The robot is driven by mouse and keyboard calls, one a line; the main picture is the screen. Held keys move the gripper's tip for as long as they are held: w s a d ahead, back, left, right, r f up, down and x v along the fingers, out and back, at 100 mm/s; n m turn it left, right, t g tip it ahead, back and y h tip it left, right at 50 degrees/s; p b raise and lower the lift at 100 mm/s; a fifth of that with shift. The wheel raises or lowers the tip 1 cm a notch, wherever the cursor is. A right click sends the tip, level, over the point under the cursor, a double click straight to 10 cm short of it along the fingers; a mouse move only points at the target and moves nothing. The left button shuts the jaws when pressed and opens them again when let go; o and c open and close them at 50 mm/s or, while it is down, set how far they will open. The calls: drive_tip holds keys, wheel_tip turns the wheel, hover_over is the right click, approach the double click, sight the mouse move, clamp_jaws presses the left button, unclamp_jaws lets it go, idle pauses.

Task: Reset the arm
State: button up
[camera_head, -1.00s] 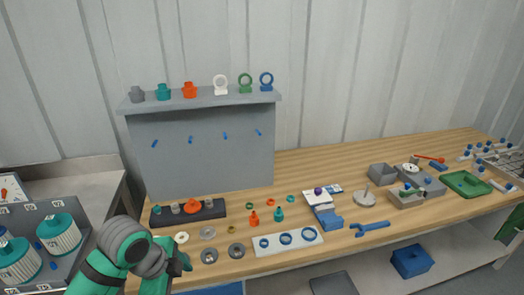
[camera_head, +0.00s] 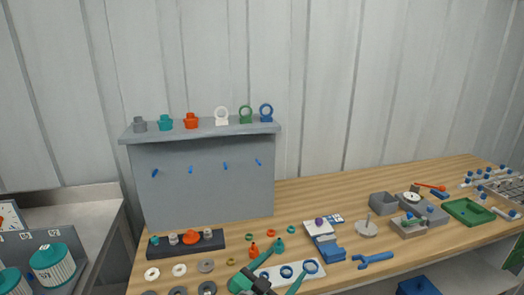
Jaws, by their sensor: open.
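My gripper (camera_head: 286,264) is at the bottom centre of the head view, in front of the workbench. Its dark body (camera_head: 258,281) is low in the picture and its green fingers are spread apart, open, with nothing seen held between them. It overlaps the white plate with blue rings (camera_head: 314,267) in the picture; I cannot tell how far above the bench it is. The rest of my arm is mostly out of view below.
The wooden bench (camera_head: 420,180) holds small rings, orange and teal fittings, a blue wrench (camera_head: 373,260), a green tray (camera_head: 468,211) and grey boxes (camera_head: 384,203). A grey panel (camera_head: 208,185) stands behind. White-and-teal canisters (camera_head: 52,266) are at left.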

drive_tip(key=s+f+n+t+y, duration=0.3)
drive_tip(key=s+f+n+y, duration=0.5)
drive_tip(key=s+f+n, duration=0.75)
drive_tip(key=s+a+f+m, duration=0.1)
drive_tip(key=s+a+m, duration=0.1)
drive_tip(key=s, duration=1.1)
drive_tip(key=s+a+f+m+y, duration=0.1)
drive_tip(key=s+a+m, duration=0.2)
drive_tip(key=s, duration=1)
drive_tip(key=shift+a+f+m+g, duration=0.3)
drive_tip(key=shift+f+m+g, duration=0.05)
drive_tip(key=shift+f+g, duration=0.05)
